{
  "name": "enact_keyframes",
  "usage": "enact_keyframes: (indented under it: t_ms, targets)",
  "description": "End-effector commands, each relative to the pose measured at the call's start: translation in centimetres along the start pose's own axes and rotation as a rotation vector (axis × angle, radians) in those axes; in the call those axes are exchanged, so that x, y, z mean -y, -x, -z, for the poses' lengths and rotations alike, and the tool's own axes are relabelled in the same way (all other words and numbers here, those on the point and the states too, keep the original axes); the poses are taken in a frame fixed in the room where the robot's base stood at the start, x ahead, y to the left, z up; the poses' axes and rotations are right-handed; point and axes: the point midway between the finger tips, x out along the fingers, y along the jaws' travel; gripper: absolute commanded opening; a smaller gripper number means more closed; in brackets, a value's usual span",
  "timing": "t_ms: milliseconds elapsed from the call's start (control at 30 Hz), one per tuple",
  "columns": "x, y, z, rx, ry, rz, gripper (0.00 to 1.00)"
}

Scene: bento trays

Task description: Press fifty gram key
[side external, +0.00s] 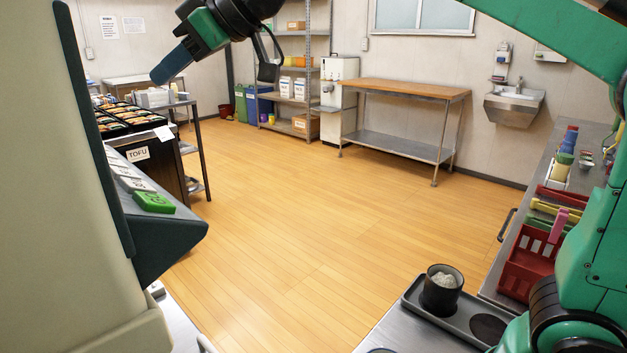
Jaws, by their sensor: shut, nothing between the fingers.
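A sloped dark key panel (165,232) stands at the left, partly hidden by a large pale housing in front. A green key (153,202) sits at its near end, with several white keys (135,184) in a row behind it. The key markings are too small to read, so I cannot tell which is the fifty gram key. My gripper (162,72) is at the upper left, pointing down and left, shut and empty. In the picture it is well above the keys and apart from them.
A TOFU label (138,154) and dark trays of food (120,121) stand behind the panel. A black cup (441,290) with pale contents stands in a dark tray (410,291) at lower right. A red basket (524,265) is beside it. The middle floor is clear.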

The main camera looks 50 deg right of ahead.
Motion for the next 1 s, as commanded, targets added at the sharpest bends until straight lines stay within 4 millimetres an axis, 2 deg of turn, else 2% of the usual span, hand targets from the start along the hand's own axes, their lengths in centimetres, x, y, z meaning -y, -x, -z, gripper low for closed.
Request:
enact_keyframes:
  t_ms: [133,533,1000]
  targets:
    - [0.1,-0.1,0.6,-0.011,0.013,0.006,0.0]
    - [0.4,-0.5,0.2,-0.01,0.013,0.005,0.0]
    - [3.5,-4.7,-2.9,-0.01,0.012,0.005,0.0]
